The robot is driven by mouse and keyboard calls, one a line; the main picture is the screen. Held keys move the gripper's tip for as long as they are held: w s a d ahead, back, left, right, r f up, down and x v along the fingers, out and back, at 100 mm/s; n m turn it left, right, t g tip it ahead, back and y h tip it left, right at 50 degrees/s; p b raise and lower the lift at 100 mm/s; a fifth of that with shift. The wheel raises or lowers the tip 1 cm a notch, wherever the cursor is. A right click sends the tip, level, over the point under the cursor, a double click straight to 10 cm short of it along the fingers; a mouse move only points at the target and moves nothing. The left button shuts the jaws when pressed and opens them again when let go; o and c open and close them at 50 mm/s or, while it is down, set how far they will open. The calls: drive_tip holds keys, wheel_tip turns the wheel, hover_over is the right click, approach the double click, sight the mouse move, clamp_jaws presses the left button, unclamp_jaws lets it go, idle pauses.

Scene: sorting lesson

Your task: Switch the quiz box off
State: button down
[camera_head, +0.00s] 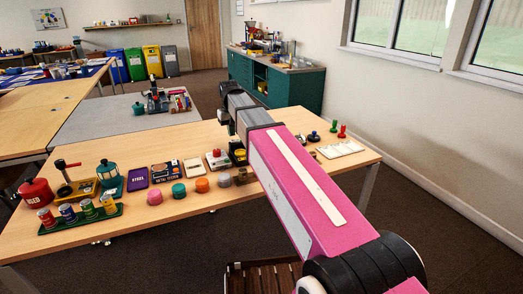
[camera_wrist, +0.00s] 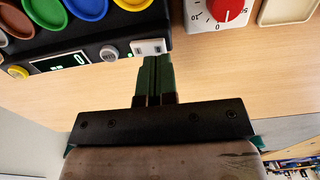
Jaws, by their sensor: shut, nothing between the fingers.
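The quiz box (camera_wrist: 98,36) is a black box with large round coloured buttons, at the top left of the wrist view. Its front has a lit display (camera_wrist: 60,62) with green marks, a small grey button (camera_wrist: 109,53) and a white switch plate (camera_wrist: 149,47) near the right end. My gripper (camera_wrist: 155,58) is shut and empty. Its fingertips are close in front of the switch plate; I cannot tell whether they touch it. In the head view my arm hides most of the box, and the fingertips do not show.
A white timer with a red knob (camera_wrist: 229,9) stands beside the box; it also shows in the head view (camera_head: 217,160). Coloured pucks (camera_head: 179,191) lie along the table's front edge. A white tray (camera_head: 340,150) lies right of my arm. Bare wood lies in front of the box.

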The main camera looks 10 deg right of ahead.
drive_tip(key=shift+f, duration=1.3)
idle(1.2)
drive_tip(key=shift+r, duration=3.55)
